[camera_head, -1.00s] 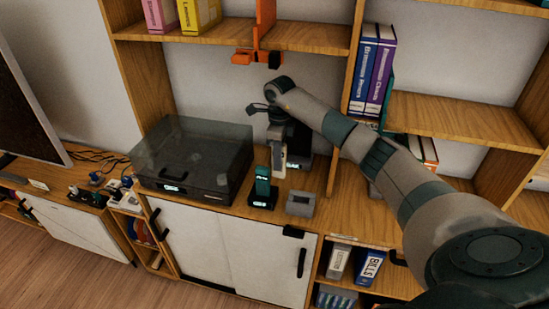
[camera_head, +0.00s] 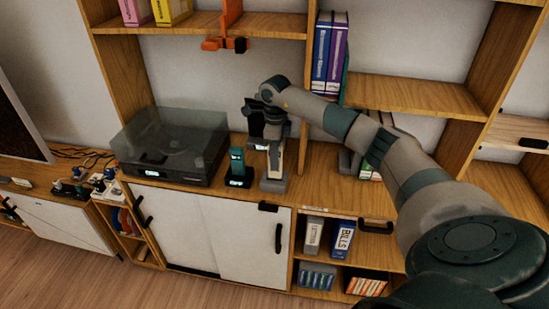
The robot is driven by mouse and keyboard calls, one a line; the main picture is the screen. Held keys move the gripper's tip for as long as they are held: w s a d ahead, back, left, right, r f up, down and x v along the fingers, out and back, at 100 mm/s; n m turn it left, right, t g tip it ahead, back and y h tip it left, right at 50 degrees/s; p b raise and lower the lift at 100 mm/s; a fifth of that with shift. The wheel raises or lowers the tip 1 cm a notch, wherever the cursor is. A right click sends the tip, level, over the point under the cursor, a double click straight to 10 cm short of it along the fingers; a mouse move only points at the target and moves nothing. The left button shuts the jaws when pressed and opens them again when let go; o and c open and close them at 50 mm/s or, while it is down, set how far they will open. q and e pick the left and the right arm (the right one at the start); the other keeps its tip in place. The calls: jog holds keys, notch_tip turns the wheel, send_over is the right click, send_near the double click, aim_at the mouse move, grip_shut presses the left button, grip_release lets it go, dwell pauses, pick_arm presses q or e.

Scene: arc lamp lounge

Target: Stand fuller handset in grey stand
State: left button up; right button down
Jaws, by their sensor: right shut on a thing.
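My right gripper (camera_head: 275,141) is shut on a pale, cream-coloured handset (camera_head: 275,159), held upright over the grey stand (camera_head: 273,185) on the cabinet top. The handset's lower end appears to meet the stand; I cannot tell whether it is seated. A teal handset (camera_head: 237,163) stands upright in a dark stand (camera_head: 238,181) just to the left, with a small lit display at its base. The charge level on the held handset cannot be read. My left gripper is not in view.
A dark box with a smoky clear lid (camera_head: 172,143) stands left of the stands. An orange bracket (camera_head: 226,43) hangs from the shelf above.

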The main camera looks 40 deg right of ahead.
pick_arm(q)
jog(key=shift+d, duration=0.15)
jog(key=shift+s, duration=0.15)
pick_arm(e)
jog(key=shift+a+f+n, duration=0.2)
jog(key=shift+a+n, duration=0.2)
jog(key=shift+a, duration=0.05)
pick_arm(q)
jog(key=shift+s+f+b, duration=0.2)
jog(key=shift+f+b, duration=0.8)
pick_arm(e)
jog(key=s+a+f+n, duration=0.4)
jog(key=s+a+n, duration=0.7)
jog(key=a+n, duration=0.2)
jog(key=s+a+f+n, duration=0.4)
jog(key=s+a+n, duration=0.7)
jog(key=a+n, duration=0.3)
jog(key=shift+s+a, duration=0.15)
jog(key=shift+a, duration=0.3)
